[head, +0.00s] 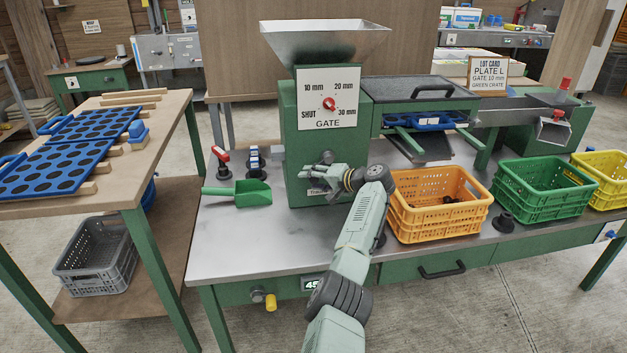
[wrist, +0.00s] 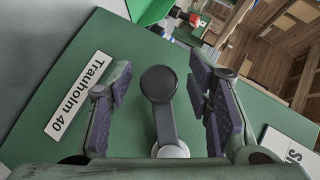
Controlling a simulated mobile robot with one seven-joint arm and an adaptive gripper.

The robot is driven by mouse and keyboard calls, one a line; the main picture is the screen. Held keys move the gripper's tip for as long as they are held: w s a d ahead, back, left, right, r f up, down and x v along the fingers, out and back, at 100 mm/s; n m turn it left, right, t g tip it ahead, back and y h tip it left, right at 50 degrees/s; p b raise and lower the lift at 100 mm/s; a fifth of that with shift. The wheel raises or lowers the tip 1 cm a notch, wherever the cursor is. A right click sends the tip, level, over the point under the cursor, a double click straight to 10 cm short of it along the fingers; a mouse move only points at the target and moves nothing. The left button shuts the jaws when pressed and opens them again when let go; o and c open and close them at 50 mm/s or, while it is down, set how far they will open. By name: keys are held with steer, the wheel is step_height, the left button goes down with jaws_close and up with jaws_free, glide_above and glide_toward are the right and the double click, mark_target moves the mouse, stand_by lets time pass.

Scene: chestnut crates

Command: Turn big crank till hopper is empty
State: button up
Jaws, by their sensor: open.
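A crank with a dark round knob (wrist: 160,84) on a grey arm (wrist: 164,125) shows in the wrist view against the green machine front. My gripper (wrist: 158,105) is open, with one purple-padded finger on each side of the crank. A gap shows on both sides, so the fingers appear apart from it. In the head view my gripper (head: 318,168) is at the machine's front and hides most of the crank. The grey metal hopper (head: 325,45) sits on top of the machine (head: 293,150). I cannot see how much is inside it.
A gate dial (head: 327,99) with a red knob is above my gripper. An orange crate (head: 440,228) holding some dark pieces stands right of my arm, with green (head: 545,205) and yellow (head: 605,187) crates beyond. A green scoop (head: 245,193) lies left.

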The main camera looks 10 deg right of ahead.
step_height(320, 180, up, 10)
steer(key=shift+r, duration=0.1)
stand_by(0.5)
steer(key=shift+d, duration=0.15)
steer(key=s+d+f, duration=0.5)
steer(key=s+d, duration=0.2)
steer(key=s, duration=0.1)
steer(key=shift+s+d+p, duration=0.25)
steer(key=shift+d+p, duration=0.05)
steer(key=shift+p, duration=0.15)
stand_by(0.7)
steer(key=shift+f, duration=0.1)
stand_by(0.5)
